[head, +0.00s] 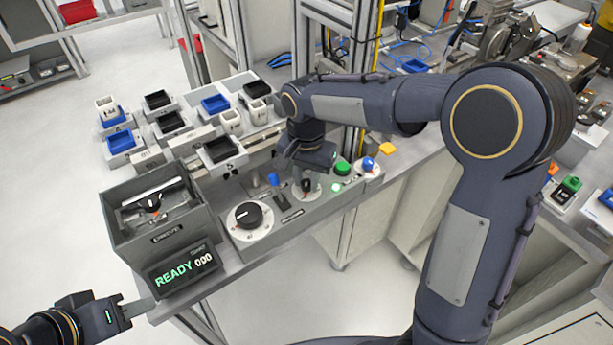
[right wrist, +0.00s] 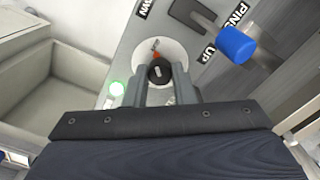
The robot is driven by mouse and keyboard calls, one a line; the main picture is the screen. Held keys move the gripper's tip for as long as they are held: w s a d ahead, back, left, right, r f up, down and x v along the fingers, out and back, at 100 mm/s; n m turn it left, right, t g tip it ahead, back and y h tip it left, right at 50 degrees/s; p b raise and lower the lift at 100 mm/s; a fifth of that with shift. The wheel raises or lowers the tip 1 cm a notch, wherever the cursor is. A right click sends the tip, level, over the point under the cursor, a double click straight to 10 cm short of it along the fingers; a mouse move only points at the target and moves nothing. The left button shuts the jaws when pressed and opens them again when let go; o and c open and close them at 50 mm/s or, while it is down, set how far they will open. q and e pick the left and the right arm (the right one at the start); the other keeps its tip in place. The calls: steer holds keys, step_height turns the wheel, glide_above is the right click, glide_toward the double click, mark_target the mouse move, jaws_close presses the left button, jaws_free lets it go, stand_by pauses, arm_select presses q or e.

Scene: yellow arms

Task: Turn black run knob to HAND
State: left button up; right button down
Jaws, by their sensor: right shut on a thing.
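The small black run knob (right wrist: 160,72) sits on a round pale dial plate on the grey control panel. It has a white pointer line and a red mark beside it, with tiny lettering too small to read. In the head view the black knob (head: 307,186) shows just below my right gripper (head: 306,172). In the right wrist view my right gripper (right wrist: 161,85) has its two grey fingers on either side of the knob, shut on it. My left gripper (head: 132,309) is at the lower left, away from the panel; its finger gap is unclear.
A blue-tipped lever (right wrist: 236,44) marked PIN, UP and DOWN stands beside the knob. A green button (head: 342,168), a lit green lamp (right wrist: 117,89) and a larger black dial (head: 248,214) are near. A READY display (head: 182,270) and grey bin (head: 120,235) stand left.

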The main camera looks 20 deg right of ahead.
steer(key=shift+n, duration=0.3)
steer(key=n+p, duration=0.1)
steer(key=n, duration=0.2)
steer(key=shift+r+n, duration=0.1)
steer(key=shift+n, duration=0.3)
steer(key=n+p, duration=0.1)
steer(key=n, duration=0.3)
steer(key=shift+n, duration=0.3)
steer(key=n, duration=0.4)
steer(key=shift+p, duration=0.4)
steer(key=shift+w+n+p, duration=0.1)
steer(key=shift+n+p, duration=0.3)
steer(key=shift+n, duration=2)
steer(key=c, duration=1.2)
jaws_free()
